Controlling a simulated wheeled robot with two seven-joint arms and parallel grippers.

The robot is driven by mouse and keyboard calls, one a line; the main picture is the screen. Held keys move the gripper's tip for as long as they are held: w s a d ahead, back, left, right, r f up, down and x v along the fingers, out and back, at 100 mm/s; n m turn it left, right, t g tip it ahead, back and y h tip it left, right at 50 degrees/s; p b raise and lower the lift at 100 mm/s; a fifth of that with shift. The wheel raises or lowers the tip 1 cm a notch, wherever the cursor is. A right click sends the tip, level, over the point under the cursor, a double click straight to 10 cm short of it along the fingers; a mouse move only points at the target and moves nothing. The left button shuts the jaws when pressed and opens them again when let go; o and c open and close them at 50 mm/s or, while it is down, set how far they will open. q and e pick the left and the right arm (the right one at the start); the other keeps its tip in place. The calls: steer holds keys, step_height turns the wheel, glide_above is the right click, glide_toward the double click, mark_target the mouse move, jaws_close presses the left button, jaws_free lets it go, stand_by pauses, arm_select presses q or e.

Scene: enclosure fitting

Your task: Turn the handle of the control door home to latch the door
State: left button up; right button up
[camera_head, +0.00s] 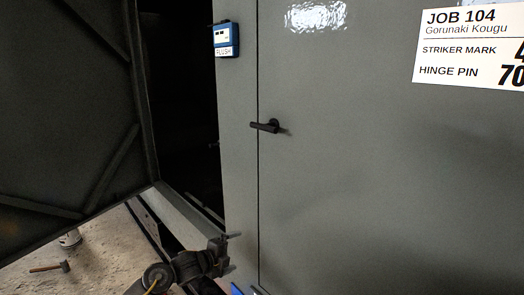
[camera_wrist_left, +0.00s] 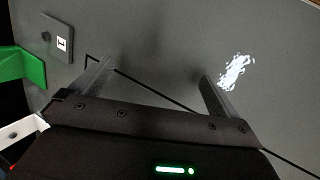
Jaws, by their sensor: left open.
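The dark door handle (camera_head: 266,126) is on a large grey door panel (camera_head: 380,190) in the head view, beside the vertical seam at its left edge. Its lever lies nearly level, with its left end across the seam. The panel looks flush with the frame. My left gripper (camera_head: 235,252) is low in the head view, below and left of the handle and apart from it. In the left wrist view its two fingers (camera_wrist_left: 155,85) are spread with nothing between them, facing a grey surface with a dark seam. The handle does not show there. My right gripper is out of view.
Another door (camera_head: 65,120) hangs open at the left, beside a dark opening. A blue gauge marked FLUSH (camera_head: 226,40) sits on the frame. A job sheet (camera_head: 470,48) is on the panel. A hammer (camera_head: 50,267) lies on the floor. A green part (camera_wrist_left: 22,66) shows in the wrist view.

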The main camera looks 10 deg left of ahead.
mark_target(261, 128)
arm_select(q)
step_height(261, 128, up, 22)
steer(key=d+m+t+h, duration=0.1)
steer(key=d+m+h, duration=0.15)
steer(key=m, duration=0.55)
steer(key=s+d+r+m+t+h, duration=0.1)
steer(key=s+r+m, duration=0.35)
steer(key=r, duration=0.35)
steer(key=s+d+r+m+p, duration=0.1)
steer(key=s+r+m, duration=0.3)
steer(key=r+m, duration=0.25)
steer(key=s+d+r+m+t+h, duration=0.1)
steer(key=s+r+m, duration=0.3)
steer(key=r, duration=0.4)
steer(key=p+x, duration=0.1)
steer(key=x, duration=0.4)
steer(key=p+x, duration=0.1)
steer(key=x, duration=0.4)
steer(key=shift+w+d+f+p, duration=0.2)
steer(key=shift+w+p, duration=0.1)
steer(key=shift+w, duration=0.05)
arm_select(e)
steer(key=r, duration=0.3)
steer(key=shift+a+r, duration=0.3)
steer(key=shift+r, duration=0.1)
arm_select(q)
steer(key=shift+y, duration=0.25)
steer(key=c, duration=0.7)
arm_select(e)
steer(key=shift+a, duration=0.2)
